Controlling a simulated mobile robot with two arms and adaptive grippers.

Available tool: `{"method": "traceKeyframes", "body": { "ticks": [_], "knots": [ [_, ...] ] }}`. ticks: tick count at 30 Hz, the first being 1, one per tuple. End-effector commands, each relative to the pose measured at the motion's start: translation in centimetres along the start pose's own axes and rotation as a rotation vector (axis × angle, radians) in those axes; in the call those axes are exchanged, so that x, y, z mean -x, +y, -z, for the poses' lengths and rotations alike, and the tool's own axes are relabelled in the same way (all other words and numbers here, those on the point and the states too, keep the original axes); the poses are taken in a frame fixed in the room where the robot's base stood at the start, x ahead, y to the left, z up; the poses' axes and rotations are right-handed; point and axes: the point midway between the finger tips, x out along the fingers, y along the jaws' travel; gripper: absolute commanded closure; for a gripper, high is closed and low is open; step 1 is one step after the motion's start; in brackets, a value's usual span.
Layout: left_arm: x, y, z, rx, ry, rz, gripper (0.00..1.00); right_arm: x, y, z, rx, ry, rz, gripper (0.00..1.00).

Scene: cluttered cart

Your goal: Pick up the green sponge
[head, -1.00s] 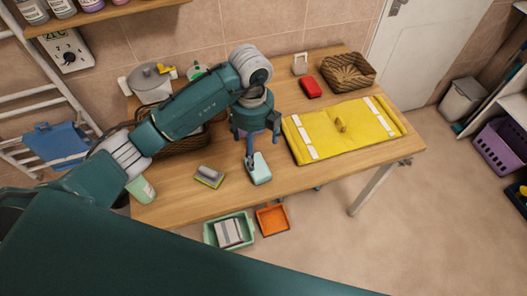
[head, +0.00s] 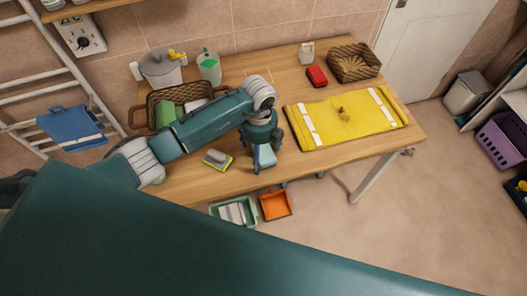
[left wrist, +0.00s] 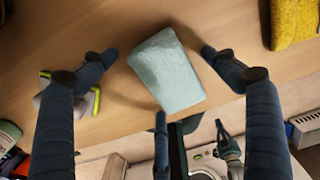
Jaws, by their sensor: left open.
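A pale blue-green block like a sponge (head: 266,158) lies on the wooden table near its front edge. It also shows whole in the left wrist view (left wrist: 167,72), tilted, between the finger tips. My left gripper (head: 263,147) is over it with fingers spread around it. In the left wrist view the left gripper (left wrist: 158,57) is open, with a finger on each side, apart from the block, and a third finger below it. In the head view the gripper partly hides the block.
A grey scrubber with a yellow-green edge (head: 217,159) lies just left. A yellow mat (head: 345,118) covers the table to the right. A wicker basket (head: 186,92) and a pot (head: 160,70) stand behind. An orange bin (head: 275,205) is below the front edge.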

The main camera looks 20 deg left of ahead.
Motion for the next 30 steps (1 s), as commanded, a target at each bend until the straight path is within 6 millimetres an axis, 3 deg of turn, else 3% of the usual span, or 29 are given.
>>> {"method": "traceKeyframes", "body": {
  "ticks": [2,9,22,26,30],
  "knots": [
    [0.0,0.0,0.0,0.0,0.0,0.001,0.14,0.1,-0.1,-1.3,0.0,-0.017,0.001,1.0],
    [0.1,0.0,0.0,0.0,0.0,0.001,0.59,0.1,0.0,-2.7,0.001,-0.037,0.0,1.0],
    [0.5,-0.1,-0.1,0.0,-0.001,0.003,0.59,0.0,0.2,-1.1,0.001,-0.013,-0.002,1.0],
    [1.7,-0.1,-0.1,0.0,-0.002,0.004,0.59,-0.2,0.2,-1.1,0.001,-0.013,-0.002,1.0],
    [4.2,-0.2,-0.2,0.0,-0.004,0.006,0.59,-0.7,0.1,-1.2,0.001,-0.014,-0.002,1.0]
  ]
}}
